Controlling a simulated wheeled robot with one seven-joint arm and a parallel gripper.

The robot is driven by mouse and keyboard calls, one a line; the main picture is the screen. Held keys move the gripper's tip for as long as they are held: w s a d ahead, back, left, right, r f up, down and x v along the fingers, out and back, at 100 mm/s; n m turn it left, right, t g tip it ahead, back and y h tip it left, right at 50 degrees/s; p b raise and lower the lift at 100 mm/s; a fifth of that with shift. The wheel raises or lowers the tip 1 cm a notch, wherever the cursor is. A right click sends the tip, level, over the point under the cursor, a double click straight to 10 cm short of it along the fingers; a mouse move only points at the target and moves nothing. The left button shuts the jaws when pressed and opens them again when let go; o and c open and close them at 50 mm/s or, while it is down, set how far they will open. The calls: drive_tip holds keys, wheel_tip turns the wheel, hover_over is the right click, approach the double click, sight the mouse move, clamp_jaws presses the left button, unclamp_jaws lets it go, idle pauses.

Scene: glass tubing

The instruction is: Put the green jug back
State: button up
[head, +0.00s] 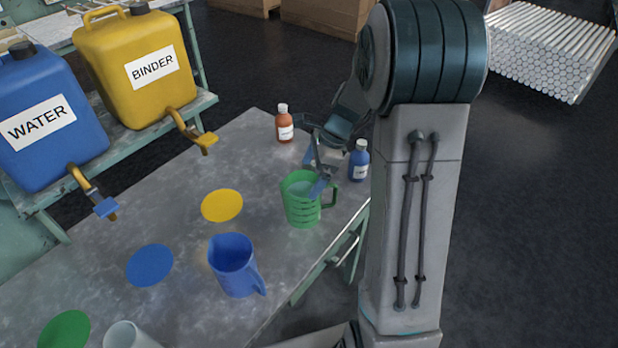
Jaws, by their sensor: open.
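The green jug (298,208) stands upright on the grey table (190,240), towards its right edge, with its handle on the right. It holds something pale inside. My gripper (316,178) is at the jug's upper right rim, with the fingers pointing down. The fingers are open; one tip overlaps the rim in this view, and I cannot tell whether they touch the jug. A flat green disc (64,330) lies on the table at the lower left, with nothing on it.
A blue jug (233,268), a white cup (128,336), a blue disc (150,265) and a yellow disc (222,205) are on the table. An orange bottle (284,125) and a blue bottle (359,160) stand near my gripper. WATER (45,150) and BINDER (130,65) containers stand on a shelf behind.

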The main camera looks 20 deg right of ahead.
drive_tip(key=v, duration=0.9)
drive_tip(key=s+a+r+n+t+h, duration=0.1)
drive_tip(key=s+a+n+h, duration=0.1)
drive_tip(key=s+n, duration=0.8)
drive_tip(key=s+a+r+n+t+h, duration=0.1)
drive_tip(key=s+a+n, duration=0.3)
drive_tip(key=s+n, duration=0.6)
drive_tip(key=shift+s+r+h, duration=0.2)
drive_tip(key=shift+r+h, duration=0.15)
drive_tip(key=shift+h, duration=0.35)
